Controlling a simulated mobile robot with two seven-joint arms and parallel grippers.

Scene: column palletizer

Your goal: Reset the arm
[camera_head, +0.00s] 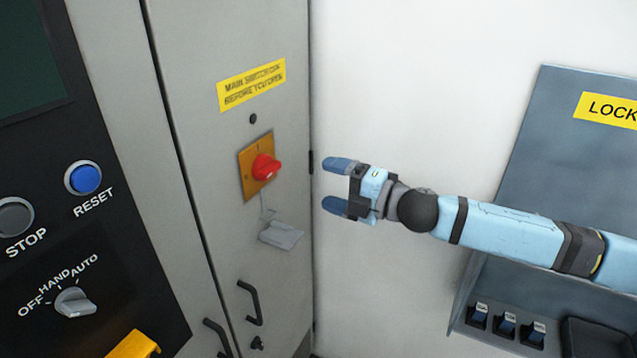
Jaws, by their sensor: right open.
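My right gripper (336,188) is open and empty, its two blue fingers pointing left. It is in front of the white wall, to the right of the grey cabinet door (220,130). A red rotary switch (265,167) on an orange plate (246,180) sits on that door, left of the fingers and apart from them. My right arm (515,232) comes in from the right edge. My left gripper is not in view.
A black panel at left carries a blue RESET button (86,179), a grey STOP button (14,216) and an OFF-HAND-AUTO selector (75,302). Door handles (250,303) stick out low. A grey-blue lockout board (550,130) holding padlocks (506,325) stands at right behind my arm.

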